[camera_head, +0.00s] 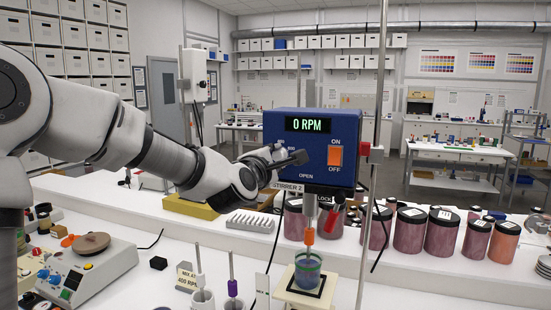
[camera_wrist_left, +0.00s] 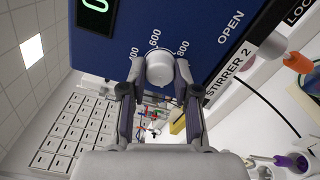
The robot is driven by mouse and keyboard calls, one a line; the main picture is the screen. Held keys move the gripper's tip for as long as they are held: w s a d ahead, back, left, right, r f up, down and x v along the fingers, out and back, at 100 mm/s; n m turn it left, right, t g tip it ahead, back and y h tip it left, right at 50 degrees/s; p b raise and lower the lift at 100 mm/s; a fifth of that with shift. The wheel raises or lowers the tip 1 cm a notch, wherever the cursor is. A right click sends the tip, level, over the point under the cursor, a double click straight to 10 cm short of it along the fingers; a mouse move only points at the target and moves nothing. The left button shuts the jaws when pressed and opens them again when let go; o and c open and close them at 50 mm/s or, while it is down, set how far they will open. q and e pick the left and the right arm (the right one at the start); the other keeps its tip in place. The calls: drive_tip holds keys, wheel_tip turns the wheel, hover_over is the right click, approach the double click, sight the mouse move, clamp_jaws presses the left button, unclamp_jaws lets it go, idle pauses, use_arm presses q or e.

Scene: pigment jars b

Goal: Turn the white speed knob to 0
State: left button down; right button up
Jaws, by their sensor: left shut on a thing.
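The blue stirrer box (camera_head: 288,148) labelled STIRRER 2 hangs on a stand, and its display (camera_head: 307,125) reads 0 RPM. The white speed knob (camera_wrist_left: 160,69) sits on its front panel in the left wrist view, with 600 and 800 marks around it. My left gripper (camera_wrist_left: 158,78) is shut on the knob, one finger on each side. In the head view the left gripper (camera_head: 277,160) is at the box's lower left and hides the knob. The knob's pointer cannot be made out. My right gripper is not in view.
An orange ON/OFF switch (camera_head: 335,156) is on the box's right side. Below stands a beaker (camera_head: 307,271) on a small plate. Several pigment jars (camera_head: 410,229) line the shelf at right. A metal stand rod (camera_head: 374,130) rises beside the box.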

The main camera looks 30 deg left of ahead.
use_arm(q)
drive_tip(key=shift+f, duration=0.25)
drive_tip(key=c, duration=0.8)
unclamp_jaws()
drive_tip(key=shift+c, duration=0.2)
drive_tip(key=shift+d+r, duration=0.1)
drive_tip(key=shift+r, duration=0.05)
